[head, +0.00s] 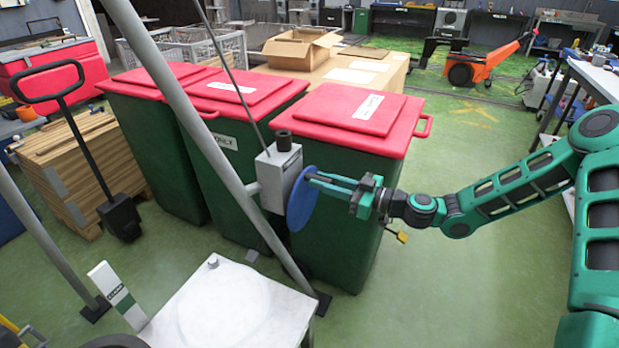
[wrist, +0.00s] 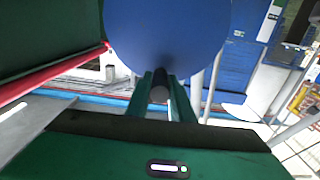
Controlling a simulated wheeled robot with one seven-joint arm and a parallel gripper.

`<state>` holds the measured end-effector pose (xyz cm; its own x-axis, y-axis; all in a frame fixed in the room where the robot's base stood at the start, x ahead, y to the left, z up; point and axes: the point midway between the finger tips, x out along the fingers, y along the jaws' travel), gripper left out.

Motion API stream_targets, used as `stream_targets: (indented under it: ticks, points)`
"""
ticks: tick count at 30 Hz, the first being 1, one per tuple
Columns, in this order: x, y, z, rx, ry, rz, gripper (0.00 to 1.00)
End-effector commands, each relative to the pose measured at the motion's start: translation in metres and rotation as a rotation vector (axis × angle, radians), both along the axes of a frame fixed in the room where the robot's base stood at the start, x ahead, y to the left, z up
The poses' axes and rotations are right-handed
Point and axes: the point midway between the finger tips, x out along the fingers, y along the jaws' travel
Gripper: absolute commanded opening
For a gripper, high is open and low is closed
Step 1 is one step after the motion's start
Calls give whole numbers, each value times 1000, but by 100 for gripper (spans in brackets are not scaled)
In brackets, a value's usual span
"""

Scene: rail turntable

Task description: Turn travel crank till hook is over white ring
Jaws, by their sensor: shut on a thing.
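The travel crank is a blue disc (head: 302,199) on the side of a grey box (head: 279,178), which is fixed to a slanted grey pole. In the wrist view the blue disc (wrist: 168,35) fills the top centre. My gripper (head: 318,180) is at the disc's right face. A pale round plate (head: 225,305) lies on the white table (head: 188,338); I cannot make out a separate white ring. I cannot make out the hook.
Green bins with red lids (head: 345,110) stand close behind the crank. Slanted grey poles (head: 190,110) frame the left side. A pallet stack (head: 85,165) and a black-handled truck (head: 122,217) stand at the left. The green floor (head: 450,280) is clear below my arm.

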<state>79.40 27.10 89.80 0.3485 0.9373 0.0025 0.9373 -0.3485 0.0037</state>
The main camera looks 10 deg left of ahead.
Motion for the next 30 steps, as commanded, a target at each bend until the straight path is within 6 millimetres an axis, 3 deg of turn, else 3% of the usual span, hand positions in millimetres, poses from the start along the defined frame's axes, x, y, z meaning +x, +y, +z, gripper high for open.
stream_targets:
  ticks: [10, 30]
  points:
    - [-20, 7, -6, -3, 11, 13, 0]
    - [-26, 10, -7, 1, 7, 9, 0]
